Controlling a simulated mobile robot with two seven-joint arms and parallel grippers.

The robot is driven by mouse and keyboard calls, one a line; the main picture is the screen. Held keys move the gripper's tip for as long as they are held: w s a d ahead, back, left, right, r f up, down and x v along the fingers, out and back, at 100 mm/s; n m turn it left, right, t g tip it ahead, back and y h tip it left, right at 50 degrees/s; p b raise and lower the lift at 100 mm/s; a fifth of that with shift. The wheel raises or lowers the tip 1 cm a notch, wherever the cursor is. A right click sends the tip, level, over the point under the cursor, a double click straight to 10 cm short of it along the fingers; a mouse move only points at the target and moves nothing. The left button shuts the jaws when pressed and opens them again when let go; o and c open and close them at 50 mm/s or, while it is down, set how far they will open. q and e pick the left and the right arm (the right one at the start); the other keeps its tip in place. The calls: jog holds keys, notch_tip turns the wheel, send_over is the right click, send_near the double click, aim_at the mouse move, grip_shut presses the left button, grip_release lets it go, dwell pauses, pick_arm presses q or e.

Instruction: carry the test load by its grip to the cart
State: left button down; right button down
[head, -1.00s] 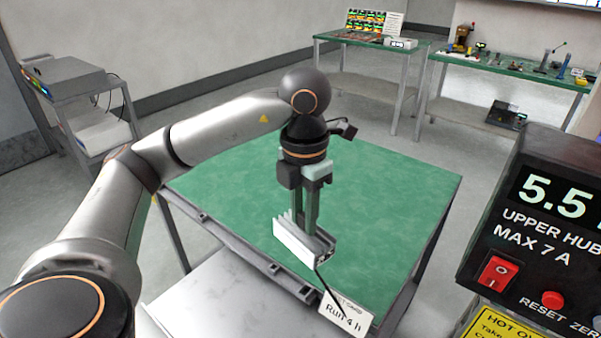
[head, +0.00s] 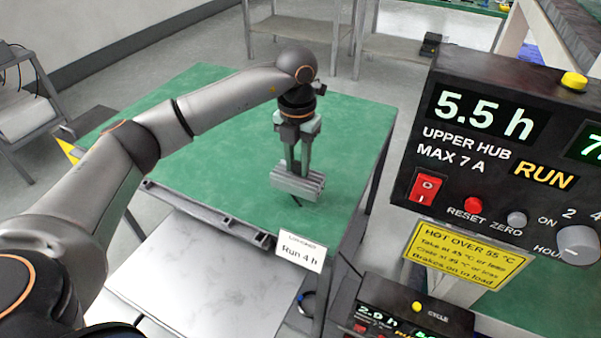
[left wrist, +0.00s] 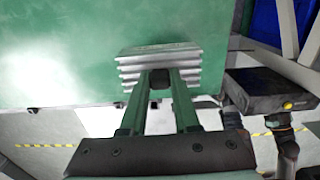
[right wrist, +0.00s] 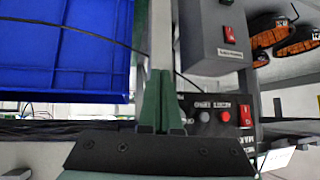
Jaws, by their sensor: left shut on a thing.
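The test load looks like a silver finned metal block (head: 297,184). My left gripper (head: 296,170) comes down on it from above and is shut on its grip. In the left wrist view the fins (left wrist: 160,62) lie across the fingertips (left wrist: 160,78), with a small dark piece between them. The load is over the green top (head: 225,180), which I take as the cart's. I cannot tell if it touches the surface. My right gripper (right wrist: 160,105) shows only in the right wrist view, its fingers together and empty.
A black control box (head: 480,150) reading 5.5 h with a yellow hot-warning label (head: 465,252) stands close on the right. A white card (head: 302,252) reading "Run 4 h" hangs at the green top's front edge. A blue bin (right wrist: 65,50) is near my right gripper.

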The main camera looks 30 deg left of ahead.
pick_arm(q)
jog(key=shift+w+d+f, duration=0.2)
jog(key=shift+w+f, duration=0.35)
jog(key=shift+f, duration=1.5)
jog(key=shift+f, duration=0.1)
jog(key=shift+f, duration=0.15)
jog(key=c, duration=0.6)
grip_release()
jog(key=shift+s, duration=0.1)
jog(key=shift+c, duration=0.2)
notch_tip(320, 180, up, 12)
jog(key=shift+r, duration=0.25)
